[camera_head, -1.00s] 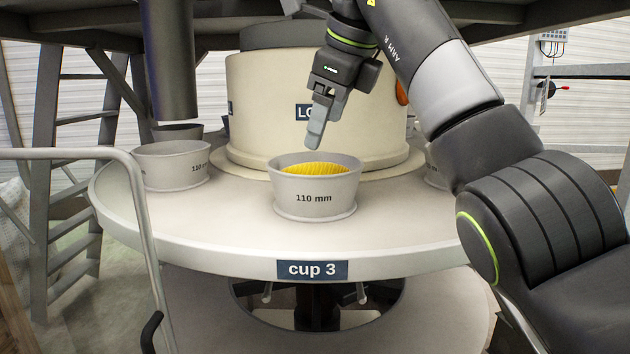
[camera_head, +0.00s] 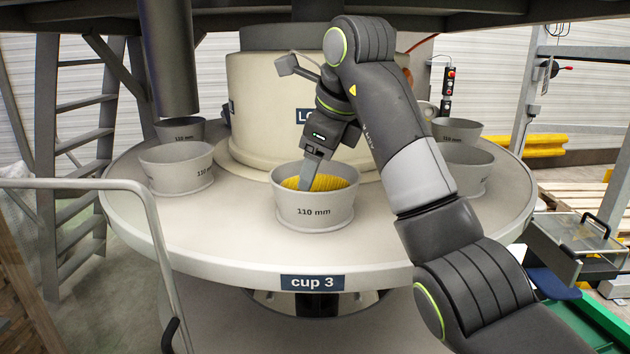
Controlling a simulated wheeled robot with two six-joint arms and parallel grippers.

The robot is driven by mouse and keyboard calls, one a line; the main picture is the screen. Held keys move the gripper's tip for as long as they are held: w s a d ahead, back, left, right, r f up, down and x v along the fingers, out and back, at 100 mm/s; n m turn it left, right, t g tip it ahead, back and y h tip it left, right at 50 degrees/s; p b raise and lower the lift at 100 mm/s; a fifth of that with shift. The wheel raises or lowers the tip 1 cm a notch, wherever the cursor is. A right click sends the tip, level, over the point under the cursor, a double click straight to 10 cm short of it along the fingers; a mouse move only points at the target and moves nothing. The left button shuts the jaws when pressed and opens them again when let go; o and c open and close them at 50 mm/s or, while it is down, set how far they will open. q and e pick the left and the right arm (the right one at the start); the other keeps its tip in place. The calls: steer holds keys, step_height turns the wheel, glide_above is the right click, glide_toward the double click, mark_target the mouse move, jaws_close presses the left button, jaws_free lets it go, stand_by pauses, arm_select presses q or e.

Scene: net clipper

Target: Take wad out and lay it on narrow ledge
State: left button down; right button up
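The yellow ribbed wad (camera_head: 328,183) sits inside a grey cup (camera_head: 314,212) marked "110 mm", at the front of the round table above the "cup 3" label. My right gripper (camera_head: 305,184) points down into this cup, its fingertips at the left part of the wad. I see the fingers nearly edge-on, so I cannot tell their opening or whether they grip the wad. The cup's front wall hides the lower part of the wad. My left gripper is out of view. I cannot make out which surface is the narrow ledge.
Other grey cups stand on the round table (camera_head: 240,240), at left (camera_head: 176,168) and at right (camera_head: 466,168). A cream drum (camera_head: 262,105) rises behind the front cup. A dark cylinder (camera_head: 167,60) hangs at upper left. A grey handrail (camera_head: 150,230) stands at front left.

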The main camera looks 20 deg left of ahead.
steer(key=p+x, duration=0.1)
steer(key=x, duration=0.4)
steer(key=shift+a+f, duration=0.1)
steer(key=shift+f, duration=0.1)
steer(key=shift+c, duration=0.4)
steer(key=c, duration=0.6)
steer(key=shift+c, duration=0.2)
steer(key=shift+r, duration=5.05)
